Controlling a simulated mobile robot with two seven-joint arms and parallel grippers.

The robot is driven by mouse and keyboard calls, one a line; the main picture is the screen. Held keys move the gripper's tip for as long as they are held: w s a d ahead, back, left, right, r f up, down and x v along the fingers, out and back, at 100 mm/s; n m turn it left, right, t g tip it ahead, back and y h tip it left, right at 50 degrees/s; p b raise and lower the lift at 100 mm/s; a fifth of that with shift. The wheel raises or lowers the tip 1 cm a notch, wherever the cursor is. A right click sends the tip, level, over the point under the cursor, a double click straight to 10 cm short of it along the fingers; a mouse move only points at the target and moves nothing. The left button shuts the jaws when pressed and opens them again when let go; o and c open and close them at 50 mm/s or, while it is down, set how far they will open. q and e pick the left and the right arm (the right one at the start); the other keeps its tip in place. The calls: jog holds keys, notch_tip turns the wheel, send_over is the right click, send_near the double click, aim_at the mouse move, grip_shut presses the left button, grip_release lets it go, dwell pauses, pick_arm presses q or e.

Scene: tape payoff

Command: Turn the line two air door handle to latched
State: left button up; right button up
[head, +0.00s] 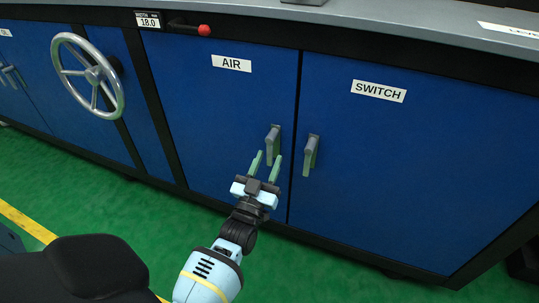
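The blue air door (226,120) carries an AIR label (231,63). Its grey handle (272,143) sits near the door's right edge and hangs roughly vertical. My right gripper is not in view.
The blue switch door (410,160) with its own grey handle (310,155) is close to the right. A handwheel (88,74) and a red-knobbed lever (203,30) are at the left. Green floor lies below.

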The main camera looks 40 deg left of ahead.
aim_at(269, 158)
pick_arm(q)
jog(key=p+v, duration=0.1)
jog(key=v, duration=0.3)
jog(key=shift+s+d, duration=0.1)
jog(key=shift+s+d+f, duration=0.2)
jog(key=shift+s+f, duration=0.1)
jog(key=shift+s, duration=0.3)
